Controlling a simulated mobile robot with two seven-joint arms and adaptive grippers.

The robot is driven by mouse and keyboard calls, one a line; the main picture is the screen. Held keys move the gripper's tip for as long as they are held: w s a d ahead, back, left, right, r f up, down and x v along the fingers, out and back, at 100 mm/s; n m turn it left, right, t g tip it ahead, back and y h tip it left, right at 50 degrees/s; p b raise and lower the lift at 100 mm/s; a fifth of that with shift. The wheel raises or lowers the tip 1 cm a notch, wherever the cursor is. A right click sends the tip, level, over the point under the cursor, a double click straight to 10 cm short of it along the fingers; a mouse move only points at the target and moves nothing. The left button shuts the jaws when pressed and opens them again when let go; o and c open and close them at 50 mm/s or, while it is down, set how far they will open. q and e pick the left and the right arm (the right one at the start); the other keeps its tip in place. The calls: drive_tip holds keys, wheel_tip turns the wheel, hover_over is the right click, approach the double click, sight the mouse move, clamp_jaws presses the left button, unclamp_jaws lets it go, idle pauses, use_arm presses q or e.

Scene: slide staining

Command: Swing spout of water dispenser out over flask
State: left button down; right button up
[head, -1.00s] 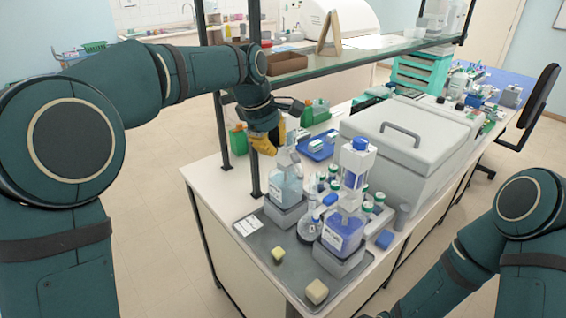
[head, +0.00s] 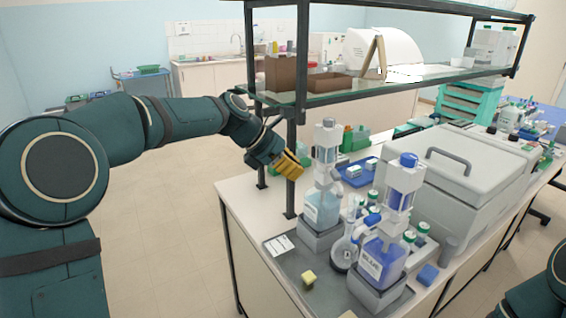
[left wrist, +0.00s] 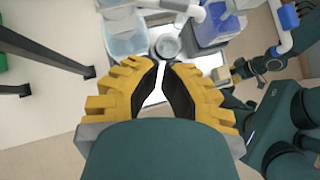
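The water dispenser (head: 322,208) is a clear bottle of pale blue liquid with a tall white pump head, standing on a grey block. My right gripper's fingers are not clear.
The blue-reagent dispenser (head: 381,258) stands close to the flask on the right. A shelf post (head: 291,180) is just behind my left gripper, under a glass shelf (head: 360,88). A sponge (head: 309,278) lies on the grey tray (head: 290,262). A large grey machine (head: 450,175) fills the right.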

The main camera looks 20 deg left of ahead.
sight(332, 175)
use_arm(q)
drive_tip(key=w+d+f+b, duration=0.1)
drive_tip(key=w+d+f, duration=0.1)
drive_tip(key=d, duration=0.4)
drive_tip(key=shift+w+f, duration=0.2)
drive_tip(key=shift+w, duration=0.2)
use_arm(e)
drive_tip(key=shift+w+f, duration=0.15)
drive_tip(key=shift+f, duration=0.55)
use_arm(q)
drive_tip(key=d+n+p, duration=0.1)
drive_tip(key=p, duration=0.2)
drive_tip(key=d+n+t+y+p, duration=0.1)
drive_tip(key=p, duration=0.2)
drive_tip(key=shift+w+d+r+n+t+p, duration=0.2)
drive_tip(key=shift+n+t+p, duration=0.1)
drive_tip(key=shift+p, duration=0.1)
drive_tip(key=shift+d+f+p, duration=0.2)
drive_tip(key=shift+d+p, duration=0.05)
drive_tip(key=shift+p, duration=0.3)
use_arm(e)
wheel_tip(332, 175, up, 8)
drive_tip(key=w, duration=0.1)
drive_tip(key=shift+w+d+t, duration=0.2)
drive_tip(key=shift+w+t, duration=0.15)
drive_tip(key=shift+t, duration=0.05)
use_arm(q)
drive_tip(key=shift+a, duration=0.1)
use_arm(e)
drive_tip(key=shift+f, duration=0.1)
